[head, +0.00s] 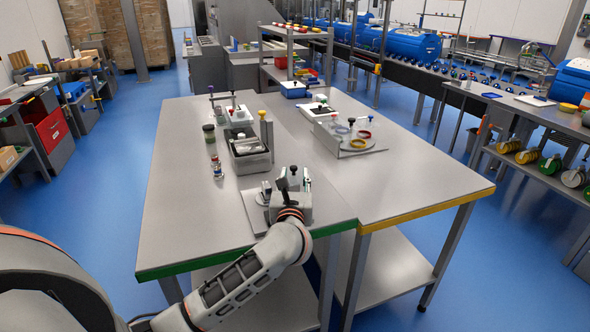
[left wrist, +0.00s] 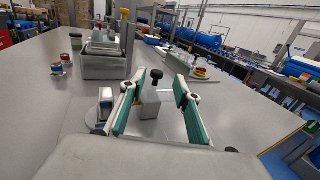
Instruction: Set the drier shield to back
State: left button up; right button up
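A small fixture on a pale base plate (head: 255,212) sits near the front edge of the left table. It carries a light grey block with a black knob, which shows in the left wrist view (left wrist: 154,103). I take this as the drier shield's fixture, but cannot tell the shield's setting. My left gripper (head: 290,187) is over this fixture. In the left wrist view the gripper (left wrist: 156,90) has its two green-padded fingers spread either side of the block, with gaps showing. My arm and gripper hide part of the fixture. My right gripper is not in view.
Behind the fixture stands a grey tub carrier (head: 250,160) with a yellow-topped post. A green-lidded jar (head: 209,139) and small bottle (head: 217,168) are left of it. A tray with coloured rings (head: 352,138) stands on the right table. The left table's left side is clear.

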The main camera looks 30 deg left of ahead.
pick_arm(q)
jog(key=v, duration=0.6)
jog(key=shift+s+d, duration=0.2)
jog(key=shift+s, duration=0.2)
jog(key=shift+s+r+m+t, duration=0.2)
jog(key=shift+s+m+t, duration=0.2)
jog(key=shift+m, duration=0.3)
jog(key=s+d+f+m+t+h, duration=0.2)
jog(key=s+d+f+m+h, duration=0.35)
jog(key=m, duration=0.85)
jog(key=s+d+f+m+t+h, duration=0.2)
jog(key=s+d+m+h, duration=0.35)
jog(key=m, duration=0.85)
jog(key=s+d+f+m+g, duration=0.1)
jog(key=s+f+m+g, duration=0.4)
jog(key=f, duration=0.8)
jog(key=s+d+f+m+g, duration=0.1)
jog(key=s+f+m+g, duration=0.4)
jog(key=s+f+m, duration=0.4)
notch_tip(320, 180, down, 4)
jog(key=shift+d+f+m, duration=0.1)
jog(key=shift+d+m, duration=0.2)
jog(key=shift+m, duration=0.9)
